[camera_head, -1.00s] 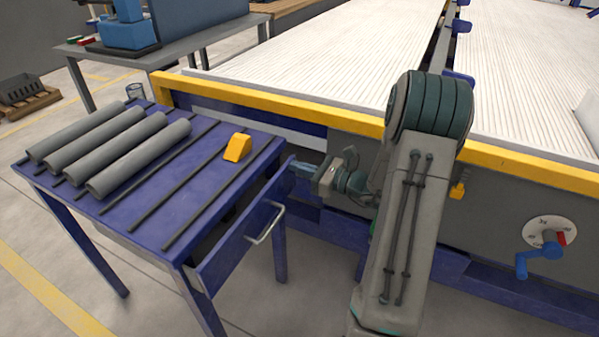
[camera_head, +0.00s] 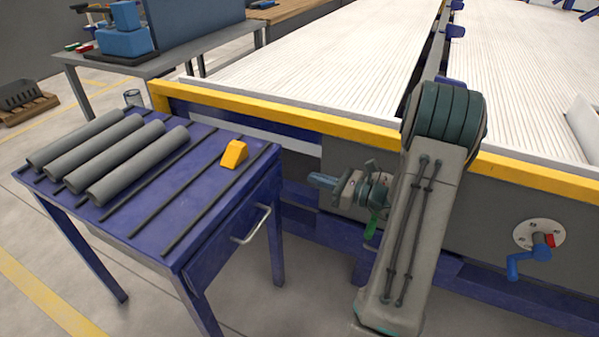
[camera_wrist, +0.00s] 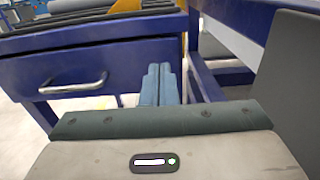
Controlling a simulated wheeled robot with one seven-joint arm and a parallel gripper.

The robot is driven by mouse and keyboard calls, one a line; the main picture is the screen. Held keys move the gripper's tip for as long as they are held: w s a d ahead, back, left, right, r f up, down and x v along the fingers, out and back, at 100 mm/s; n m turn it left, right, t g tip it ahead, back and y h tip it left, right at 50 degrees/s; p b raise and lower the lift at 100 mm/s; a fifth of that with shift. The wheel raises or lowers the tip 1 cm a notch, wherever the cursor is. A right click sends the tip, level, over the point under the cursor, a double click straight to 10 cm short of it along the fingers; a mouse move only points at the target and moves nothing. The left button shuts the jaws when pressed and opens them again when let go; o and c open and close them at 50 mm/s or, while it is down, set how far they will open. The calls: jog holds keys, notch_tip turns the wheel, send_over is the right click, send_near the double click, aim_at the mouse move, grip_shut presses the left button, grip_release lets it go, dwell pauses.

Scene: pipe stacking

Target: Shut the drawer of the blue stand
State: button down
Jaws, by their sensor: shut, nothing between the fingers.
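The blue stand (camera_head: 150,232) is on the left in the head view. Its drawer (camera_head: 222,240), with a metal bar handle (camera_head: 251,226), sits flush or nearly flush with the stand's front. The drawer front (camera_wrist: 120,72) and its handle (camera_wrist: 73,86) also show in the wrist view. My gripper (camera_head: 315,180) is shut and empty, to the right of the stand and apart from it in the head view. In the wrist view the fingers (camera_wrist: 160,78) are together, in front of the drawer's right end; I cannot tell the exact gap there.
Several grey pipes (camera_head: 138,165) lie on the stand's top beside dark rails and a yellow block (camera_head: 234,154). A large table with a yellow edge (camera_head: 280,110) stands behind, with a blue crank (camera_head: 528,258) at right. Floor is free in front of the stand.

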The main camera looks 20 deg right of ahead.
jog(key=p+v, duration=0.1)
jog(key=v, duration=0.4)
jog(key=shift+s, duration=0.15)
jog(key=c, duration=1.8)
grip_release()
jog(key=shift+s+d, duration=0.1)
jog(key=shift+s, duration=0.1)
jog(key=o, duration=0.3)
jog(key=shift+s+f+n, duration=0.15)
jog(key=shift+f+n, duration=0.05)
jog(key=shift+n, duration=0.2)
jog(key=n+g+y+b, duration=0.5)
jog(key=n+y+b, duration=0.1)
jog(key=n, duration=1.7)
send_near(259, 225)
jog(key=b+x, duration=0.1)
jog(key=x, duration=0.2)
jog(key=b+x, duration=0.1)
jog(key=x, duration=0.2)
jog(key=b+x, duration=0.1)
jog(key=x, duration=0.3)
jog(key=shift+f, duration=0.3)
grip_shut()
